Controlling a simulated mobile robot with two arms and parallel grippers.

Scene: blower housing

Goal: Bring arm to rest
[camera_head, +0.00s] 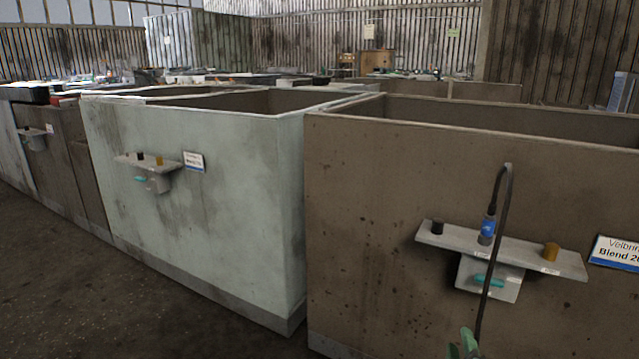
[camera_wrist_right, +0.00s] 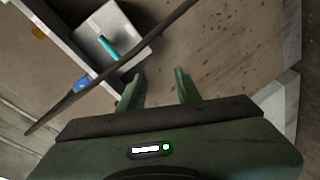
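My right gripper (camera_wrist_right: 160,90) is open in the right wrist view, with its two green fingers apart and nothing between them. Its green tip (camera_head: 464,345) shows at the bottom edge of the head view, below the shelf on the brown bin. A blue connector (camera_head: 487,228) stands upright on that grey shelf (camera_head: 545,258). A dark cable (camera_head: 506,185) arches up from the connector and hangs down in front of the shelf. In the wrist view the cable (camera_wrist_right: 140,48) crosses beyond the fingers. My left gripper is not in view.
The brown bin (camera_head: 360,210) carries the shelf, with a black cap (camera_head: 437,227), a yellow cap (camera_head: 551,252) and a turquoise handle (camera_head: 489,282). A pale green bin (camera_head: 240,180) with a similar shelf stands left. Dark floor (camera_head: 80,290) is clear at lower left.

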